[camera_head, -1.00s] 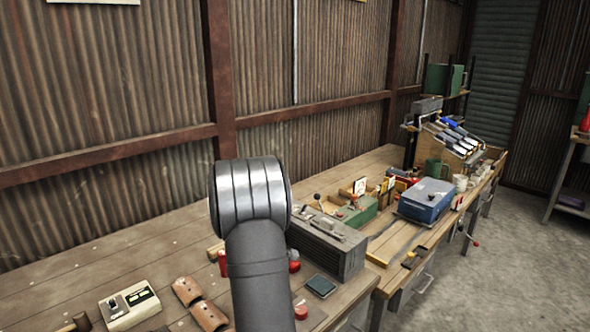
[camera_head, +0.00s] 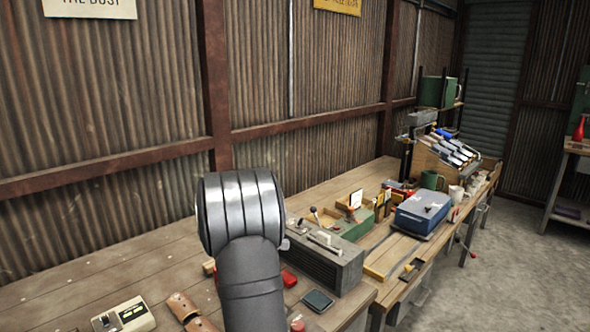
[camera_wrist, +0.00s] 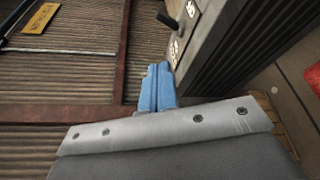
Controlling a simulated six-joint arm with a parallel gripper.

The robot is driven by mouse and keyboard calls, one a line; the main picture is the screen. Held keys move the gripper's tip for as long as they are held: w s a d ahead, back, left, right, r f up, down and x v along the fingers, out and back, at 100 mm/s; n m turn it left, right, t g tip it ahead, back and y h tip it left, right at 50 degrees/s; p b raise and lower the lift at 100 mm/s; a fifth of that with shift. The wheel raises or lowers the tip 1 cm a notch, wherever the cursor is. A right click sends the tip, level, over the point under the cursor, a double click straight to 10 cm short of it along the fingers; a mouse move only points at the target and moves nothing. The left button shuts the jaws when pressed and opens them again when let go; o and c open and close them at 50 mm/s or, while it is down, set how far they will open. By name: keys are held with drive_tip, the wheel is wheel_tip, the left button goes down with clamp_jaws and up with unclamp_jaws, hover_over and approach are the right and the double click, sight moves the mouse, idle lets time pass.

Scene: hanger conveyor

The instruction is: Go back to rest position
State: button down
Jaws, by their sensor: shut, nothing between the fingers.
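My gripper (camera_wrist: 157,88) shows in the wrist view as two blue fingers pressed together, with nothing between them. It points toward the corrugated wall, beside a grey box-like unit (camera_wrist: 220,45) with a small black lever. I cannot tell whether the fingers touch that unit. In the head view my grey arm (camera_head: 243,250) rises in the lower middle, and my gripper is hidden there.
A wooden bench (camera_head: 90,270) runs along the wall. Near my arm are a grey ribbed unit (camera_head: 325,258), a beige control box (camera_head: 124,316) and brown curved pieces (camera_head: 190,312). A blue box (camera_head: 423,212) stands farther right.

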drive_tip(key=shift+v, duration=1.7)
